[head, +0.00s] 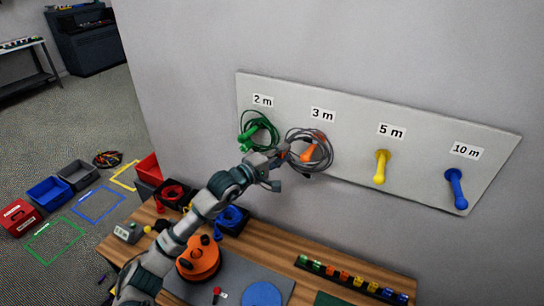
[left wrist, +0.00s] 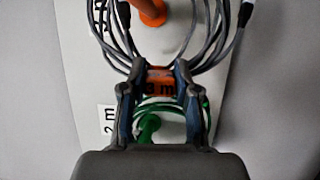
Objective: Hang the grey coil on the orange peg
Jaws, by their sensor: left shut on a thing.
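The grey coil (head: 326,143) is at the wall panel under the 3 m label, around the orange peg (head: 308,153). In the left wrist view the grey coil's strands (left wrist: 207,45) run on both sides of the orange peg (left wrist: 152,12). Whether its loop rests on the peg I cannot tell. My left gripper (head: 284,151) is just left of the peg. In the left wrist view its fingers (left wrist: 160,76) are shut on the coil's orange 3 m tag (left wrist: 160,86). My right gripper is not in view.
A green coil (head: 262,128) hangs on the green peg (head: 246,136), close left of my gripper. The yellow peg (head: 381,167) and blue peg (head: 455,188) are bare. Below, the wooden bench (head: 290,262) holds an orange reel (head: 198,258) and bins with red and blue coils.

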